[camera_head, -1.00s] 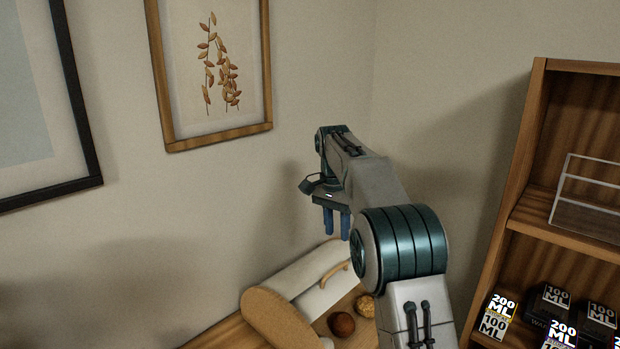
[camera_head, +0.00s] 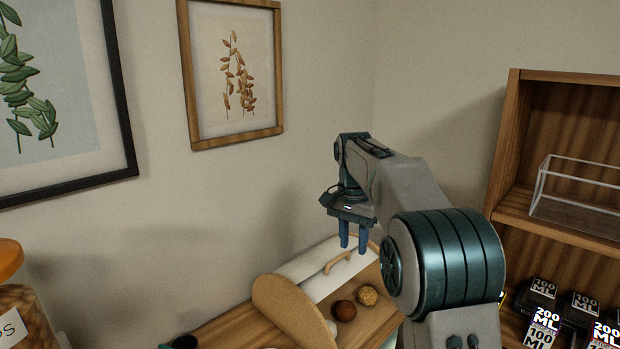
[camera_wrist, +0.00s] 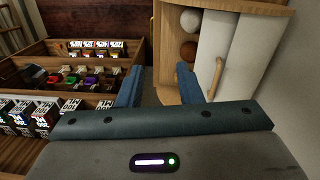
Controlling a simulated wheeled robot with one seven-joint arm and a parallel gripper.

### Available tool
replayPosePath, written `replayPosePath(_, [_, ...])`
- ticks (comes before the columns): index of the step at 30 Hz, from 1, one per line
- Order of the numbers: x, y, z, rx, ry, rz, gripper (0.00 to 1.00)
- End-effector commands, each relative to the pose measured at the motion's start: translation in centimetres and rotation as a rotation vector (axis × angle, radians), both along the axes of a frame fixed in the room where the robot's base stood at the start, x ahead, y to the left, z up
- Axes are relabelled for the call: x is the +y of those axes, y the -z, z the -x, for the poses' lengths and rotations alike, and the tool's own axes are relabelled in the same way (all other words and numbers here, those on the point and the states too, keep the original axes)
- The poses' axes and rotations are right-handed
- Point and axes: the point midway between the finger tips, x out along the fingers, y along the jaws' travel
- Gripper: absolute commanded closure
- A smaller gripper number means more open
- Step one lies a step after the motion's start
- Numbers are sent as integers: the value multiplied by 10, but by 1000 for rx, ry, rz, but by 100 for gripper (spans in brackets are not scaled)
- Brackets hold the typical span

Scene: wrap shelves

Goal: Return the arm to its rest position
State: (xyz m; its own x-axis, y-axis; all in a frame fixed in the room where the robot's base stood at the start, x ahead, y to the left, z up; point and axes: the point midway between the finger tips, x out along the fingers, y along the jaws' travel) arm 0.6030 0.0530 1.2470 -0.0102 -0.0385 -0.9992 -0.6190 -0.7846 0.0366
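My gripper (camera_head: 353,237) hangs fingers-down from my raised, bent arm in the head view, in front of the wall corner. Its two blue fingers are apart with nothing visible between them. In the wrist view my gripper (camera_wrist: 157,88) also shows spread, empty fingers. Beyond and below it in the head view is a bread box (camera_head: 285,308) with a white lid and wooden end.
Wooden shelves (camera_head: 507,150) stand at the right, holding a clear bin (camera_head: 565,190) and several small labelled boxes (camera_head: 543,292). An orange-lidded jar (camera_head: 12,300) stands at left.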

Motion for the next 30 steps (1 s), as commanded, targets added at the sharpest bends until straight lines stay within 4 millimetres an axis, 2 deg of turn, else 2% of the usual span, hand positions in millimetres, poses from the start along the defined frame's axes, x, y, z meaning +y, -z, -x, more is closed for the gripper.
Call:
replayPosePath(5, [-10, -9, 30, -34, -67, -11, 67])
replayPosePath(8, [-18, -14, 56, -64, -123, -19, 67])
replayPosePath(15, [-34, -11, 132, -145, -287, -19, 67])
replayPosePath(23, [-45, 18, 218, -230, -464, 9, 67])
replayPosePath(27, [-49, 43, 262, -272, -554, 34, 67])
replayPosePath(30, [-51, 60, 286, -295, -607, 52, 67])
